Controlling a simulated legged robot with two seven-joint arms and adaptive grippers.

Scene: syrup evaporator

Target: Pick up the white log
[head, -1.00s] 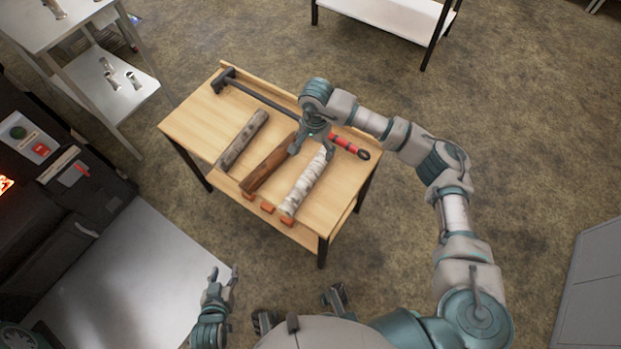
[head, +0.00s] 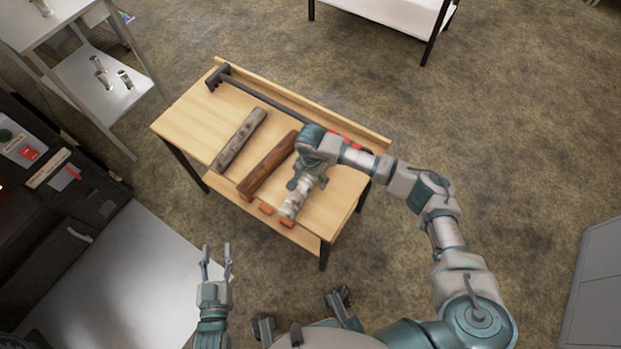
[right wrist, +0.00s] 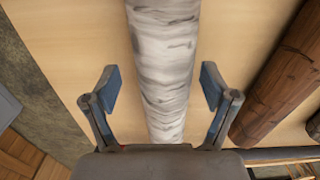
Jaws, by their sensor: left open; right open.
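The white log (head: 291,204) lies on the wooden table (head: 186,124), to the right of two darker logs, with its upper part hidden under my right gripper. In the right wrist view the white log (right wrist: 163,65) runs between the two open fingers, with a gap on each side. My right gripper (head: 307,182) is open over the log. It also shows in the right wrist view (right wrist: 161,90). I cannot tell its exact height above the log. My left gripper (head: 216,262) is open and empty, off the table's lower left side.
A brown log (head: 268,165) lies just left of the white log, and a grey log (head: 239,139) lies farther left. A long-handled tool (head: 268,101) lies along the back edge. Orange blocks (head: 267,209) sit at the front edge. A white shelf (head: 105,80) stands at left.

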